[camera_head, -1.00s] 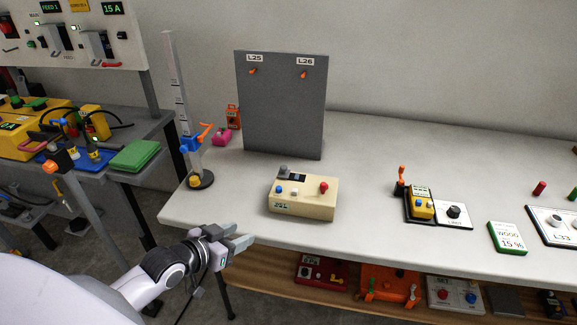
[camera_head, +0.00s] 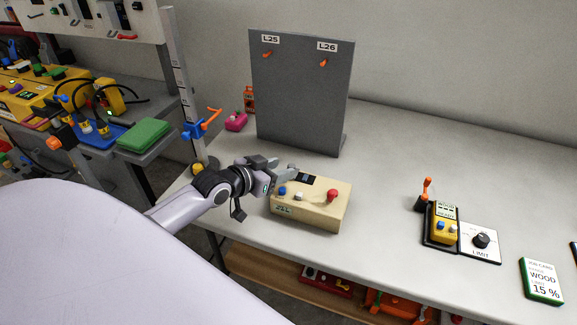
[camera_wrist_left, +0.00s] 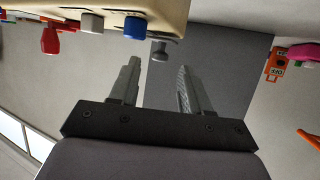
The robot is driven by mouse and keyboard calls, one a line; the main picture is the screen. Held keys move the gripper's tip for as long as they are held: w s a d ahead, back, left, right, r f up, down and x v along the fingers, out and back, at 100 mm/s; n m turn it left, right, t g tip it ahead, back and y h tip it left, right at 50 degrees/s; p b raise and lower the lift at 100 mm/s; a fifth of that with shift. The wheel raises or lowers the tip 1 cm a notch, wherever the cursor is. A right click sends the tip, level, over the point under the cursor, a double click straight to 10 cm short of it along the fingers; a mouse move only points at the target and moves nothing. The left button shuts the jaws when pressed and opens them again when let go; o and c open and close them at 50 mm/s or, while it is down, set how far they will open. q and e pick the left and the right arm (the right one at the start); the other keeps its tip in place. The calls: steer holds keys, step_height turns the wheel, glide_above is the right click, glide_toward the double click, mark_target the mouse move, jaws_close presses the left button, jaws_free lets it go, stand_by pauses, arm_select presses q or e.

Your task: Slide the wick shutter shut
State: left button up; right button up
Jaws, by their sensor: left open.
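A beige box (camera_head: 318,212) stands on the table in the head view, with a red knob, a white button, a blue button and a small dark window (camera_head: 306,179) on top. A grey knob (camera_wrist_left: 160,50), likely the shutter's handle, shows in the left wrist view past the box's edge. My left gripper (camera_head: 284,170) is at the box's back left corner, its fingers mostly hiding that knob in the head view. In the left wrist view the gripper (camera_wrist_left: 158,75) is open, and the knob appears between and just beyond its fingertips. I cannot tell whether they touch.
A grey panel (camera_head: 300,95) with two orange hooks stands behind the box. A post (camera_head: 179,90) with a blue and orange clamp is at the left. A yellow meter (camera_head: 446,222) and job card (camera_head: 541,282) are at right. The table between is clear.

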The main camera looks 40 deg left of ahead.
mark_target(290, 166)
arm_select(q)
steer(key=shift+x, duration=1.85)
jaws_close()
